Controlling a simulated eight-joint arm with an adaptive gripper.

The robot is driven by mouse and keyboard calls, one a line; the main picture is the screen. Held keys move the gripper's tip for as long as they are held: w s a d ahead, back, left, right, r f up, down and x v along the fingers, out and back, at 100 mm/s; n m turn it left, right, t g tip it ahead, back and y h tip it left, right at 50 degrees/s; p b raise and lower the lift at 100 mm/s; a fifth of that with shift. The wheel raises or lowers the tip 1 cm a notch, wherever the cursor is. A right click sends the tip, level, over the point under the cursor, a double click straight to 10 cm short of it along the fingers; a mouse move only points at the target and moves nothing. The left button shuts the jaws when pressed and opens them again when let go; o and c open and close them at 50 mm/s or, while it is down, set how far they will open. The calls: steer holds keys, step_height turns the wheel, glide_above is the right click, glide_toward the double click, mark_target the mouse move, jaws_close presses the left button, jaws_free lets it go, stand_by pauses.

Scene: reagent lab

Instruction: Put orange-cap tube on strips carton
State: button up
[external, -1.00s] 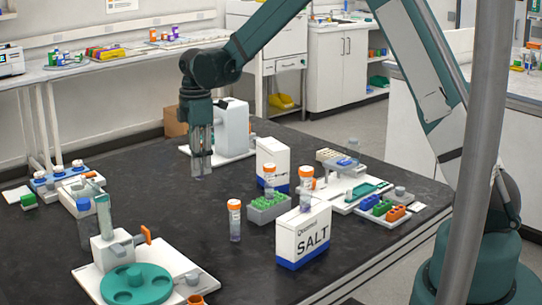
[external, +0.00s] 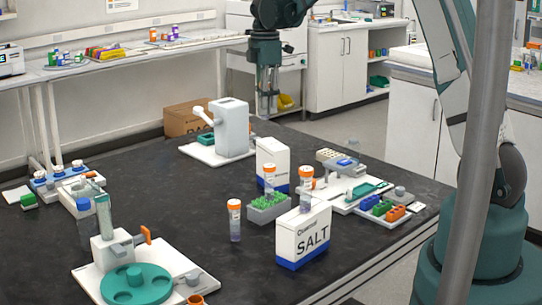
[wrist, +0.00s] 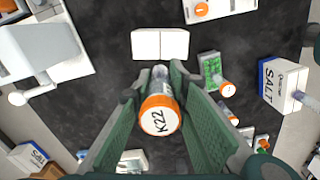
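An orange-cap tube (wrist: 160,108), marked K22 on its cap, sits between the two green fingers of my gripper (wrist: 168,95) in the wrist view. In the external view my gripper (external: 267,98) hangs high above the far edge of the dark bench, pointing down, with the tube too small to make out clearly. No label reading strips is legible. A white carton with a blue base (external: 271,160) stands behind the green rack; a plain white carton top (wrist: 160,44) lies ahead of the tube in the wrist view, and I cannot tell for certain that they match.
A SALT carton (external: 303,238) stands at the front. Orange-capped tubes stand near the green rack (external: 268,206), one (external: 234,220) beside it. A white device (external: 234,130) is left of the white carton. The teal turntable (external: 137,284) is front left.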

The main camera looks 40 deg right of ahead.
steer(key=d, duration=0.1)
steer(key=r, duration=0.1)
steer(key=d, duration=0.1)
steer(key=shift+s+d+r, duration=0.25)
steer(key=shift+s+d, duration=0.05)
steer(key=shift+d, duration=0.05)
steer(key=shift+f, duration=0.1)
glide_above(272, 144)
steer(key=shift+d+f+p, duration=0.15)
steer(key=shift+f+p, duration=0.15)
steer(key=shift+f, duration=2.75)
steer(key=shift+f, duration=0.15)
steer(key=shift+f, duration=1.7)
steer(key=shift+f, duration=0.2)
steer(key=o, duration=0.6)
steer(key=shift+o, duration=0.2)
